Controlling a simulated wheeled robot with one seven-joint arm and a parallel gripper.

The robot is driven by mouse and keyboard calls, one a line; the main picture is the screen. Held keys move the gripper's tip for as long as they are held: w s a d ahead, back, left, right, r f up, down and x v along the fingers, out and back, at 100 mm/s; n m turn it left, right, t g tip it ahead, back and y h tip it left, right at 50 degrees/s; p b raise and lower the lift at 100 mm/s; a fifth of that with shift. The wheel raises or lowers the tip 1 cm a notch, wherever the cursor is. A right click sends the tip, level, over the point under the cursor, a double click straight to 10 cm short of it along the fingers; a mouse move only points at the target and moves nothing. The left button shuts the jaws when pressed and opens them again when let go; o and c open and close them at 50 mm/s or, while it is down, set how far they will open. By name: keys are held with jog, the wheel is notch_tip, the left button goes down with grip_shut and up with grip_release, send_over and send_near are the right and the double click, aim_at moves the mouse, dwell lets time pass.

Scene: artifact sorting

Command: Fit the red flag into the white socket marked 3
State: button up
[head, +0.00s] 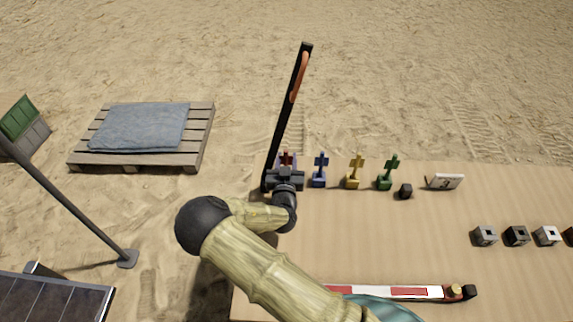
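The red flag (286,157) stands at the left end of a row of flags near the table's far edge. Its lower part is hidden behind my gripper (284,180), which is right in front of it in the picture. The fingers are too small and dark to tell whether they are open or touch the flag. A white socket (547,235) stands at the right in a row of small block sockets. A white sign (445,182) that seems to read 3 stands at the far side of the table, apart from that socket.
A blue flag (320,168), a yellow flag (355,170) and a green flag (388,172) stand to the right. A black cube (405,191) is beside them. Grey (485,236) and black (516,235) sockets adjoin the white one. The table's middle (400,240) is clear.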

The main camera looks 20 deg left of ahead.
aim_at(286, 151)
jog(key=shift+a, duration=0.1)
dwell(0.3)
jog(key=shift+s, duration=0.1)
jog(key=shift+c, duration=0.4)
grip_shut()
jog(key=shift+r, duration=0.15)
jog(key=shift+r, duration=0.3)
notch_tip(286, 151, up, 6)
jog(key=shift+f+b, duration=0.15)
jog(key=shift+b, duration=0.5)
jog(key=b+v, duration=0.3)
jog(key=v, duration=1.5)
jog(key=shift+d+r+b, duration=0.2)
jog(key=shift+r+b, duration=0.05)
jog(key=shift+b, duration=0.05)
